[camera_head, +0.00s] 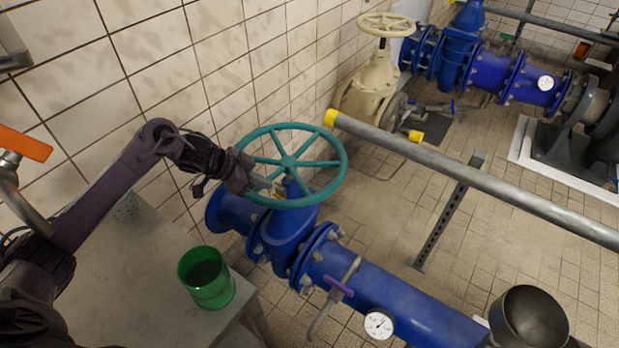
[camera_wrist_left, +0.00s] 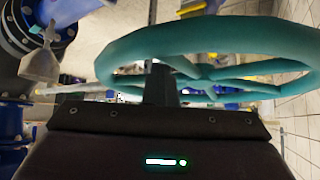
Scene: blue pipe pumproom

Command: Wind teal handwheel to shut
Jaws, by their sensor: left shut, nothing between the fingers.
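The teal handwheel (camera_head: 290,160) sits on top of the blue valve (camera_head: 283,225) and lies nearly level, with spokes meeting at a central hub. My left gripper (camera_head: 274,189) is at the near-left part of the wheel, close to the rim and below its level. It is shut with nothing between its fingers. In the left wrist view the teal rim (camera_wrist_left: 215,38) crosses just beyond the dark gripper fingers (camera_wrist_left: 160,84). I cannot tell whether they touch it. My right gripper is not in view.
A green cup (camera_head: 206,278) stands on a grey table (camera_head: 150,275) beneath my left arm. A grey rail (camera_head: 470,178) with a yellow end runs right of the wheel. A cream valve with its own handwheel (camera_head: 385,25) stands farther back. The tiled wall is close on the left.

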